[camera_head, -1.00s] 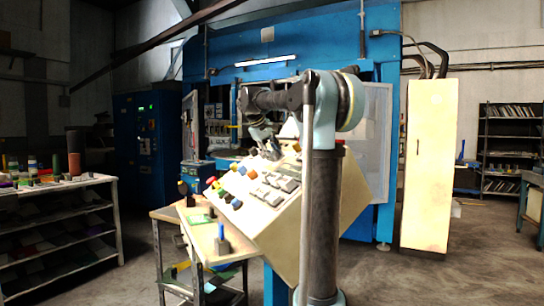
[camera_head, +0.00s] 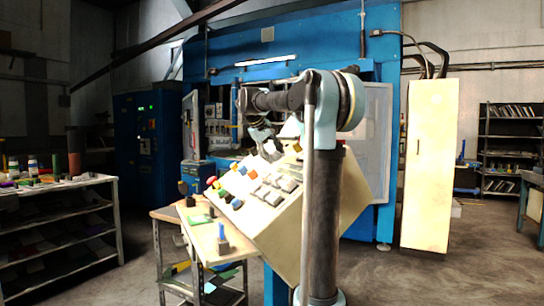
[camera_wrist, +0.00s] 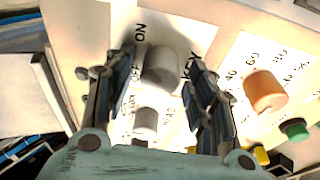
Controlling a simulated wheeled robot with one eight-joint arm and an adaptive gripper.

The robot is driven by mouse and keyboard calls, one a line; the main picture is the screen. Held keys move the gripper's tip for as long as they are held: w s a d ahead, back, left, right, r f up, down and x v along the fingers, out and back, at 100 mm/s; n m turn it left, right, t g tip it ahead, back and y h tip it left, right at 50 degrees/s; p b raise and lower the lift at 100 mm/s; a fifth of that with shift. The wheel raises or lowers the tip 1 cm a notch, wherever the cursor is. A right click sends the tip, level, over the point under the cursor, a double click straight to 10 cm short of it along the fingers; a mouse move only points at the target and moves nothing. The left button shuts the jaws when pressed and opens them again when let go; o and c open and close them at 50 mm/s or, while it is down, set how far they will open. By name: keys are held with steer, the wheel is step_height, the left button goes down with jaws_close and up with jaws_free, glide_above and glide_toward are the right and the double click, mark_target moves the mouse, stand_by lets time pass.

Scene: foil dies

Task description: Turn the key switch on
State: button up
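The sloped cream control panel (camera_head: 262,228) stands in front of my arm. In the wrist view, a grey knob (camera_wrist: 160,68) sits on a white label with "ON" and "KEY" printed around it; this appears to be the key switch. My gripper (camera_wrist: 158,60) is open, with one dark finger on each side of this knob and visible gaps to both. Whether the fingertips reach down to the knob's height is unclear. A second grey knob (camera_wrist: 146,120) shows nearer the palm, also between the fingers. In the head view, my gripper (camera_head: 270,152) is just above the panel's upper part.
An orange knob (camera_wrist: 265,91) and a green button (camera_wrist: 294,129) are right of the right finger in the wrist view. Several coloured buttons and grey blocks crowd the panel. A small table (camera_head: 196,232) stands left of the panel, and a blue machine frame (camera_head: 270,45) behind.

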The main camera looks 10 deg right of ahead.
steer(key=v, duration=1.2)
stand_by(0.5)
